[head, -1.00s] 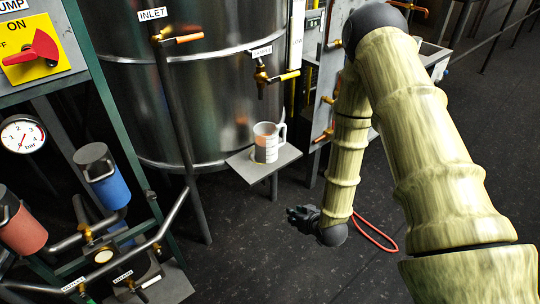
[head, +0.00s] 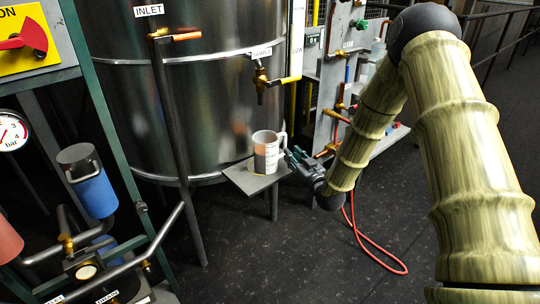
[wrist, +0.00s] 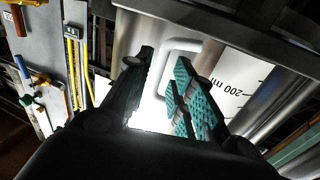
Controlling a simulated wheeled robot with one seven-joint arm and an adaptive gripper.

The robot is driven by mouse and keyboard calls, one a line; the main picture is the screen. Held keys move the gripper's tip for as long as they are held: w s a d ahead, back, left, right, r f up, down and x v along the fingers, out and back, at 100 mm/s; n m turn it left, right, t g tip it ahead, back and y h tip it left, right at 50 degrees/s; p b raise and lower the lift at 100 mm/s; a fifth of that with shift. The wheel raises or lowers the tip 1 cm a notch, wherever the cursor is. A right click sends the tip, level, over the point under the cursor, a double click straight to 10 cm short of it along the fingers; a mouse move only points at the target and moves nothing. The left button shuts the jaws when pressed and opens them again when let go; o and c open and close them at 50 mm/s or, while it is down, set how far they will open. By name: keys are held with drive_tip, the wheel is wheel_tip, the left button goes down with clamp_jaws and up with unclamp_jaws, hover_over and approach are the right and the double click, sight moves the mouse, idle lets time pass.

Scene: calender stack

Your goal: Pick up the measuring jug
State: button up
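The measuring jug (head: 266,153) is white with a marked scale and stands upright on a small grey shelf (head: 243,180) in front of the steel tank. Its handle is on the right side. My gripper (head: 293,157) is just right of the jug, at about handle height. In the wrist view the jug's white wall (wrist: 222,85) with a "200 ml" mark fills the middle right, and its handle (wrist: 172,45) lies just ahead of my fingertips. My gripper (wrist: 164,68) is open, its teal-padded fingers apart with a gap between them. Whether a finger touches the jug is hard to tell.
The steel tank (head: 215,80) stands behind the shelf. A sample tap (head: 262,85) with a yellow lever hangs above the jug. A panel with pipes (head: 335,100) stands at the right, and a red hose (head: 375,250) lies on the floor. Open floor lies in front.

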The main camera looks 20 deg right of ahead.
sight(285, 146)
drive_tip(key=shift+w+a+r, duration=0.1)
drive_tip(key=shift+w+a, duration=0.15)
drive_tip(key=shift+w, duration=0.75)
drive_tip(key=shift+w+a+r, duration=0.1)
drive_tip(key=shift+w+a, duration=0.1)
drive_tip(key=shift+w, duration=0.85)
drive_tip(key=shift+w+a, duration=0.25)
drive_tip(key=shift+w, duration=0.75)
clamp_jaws()
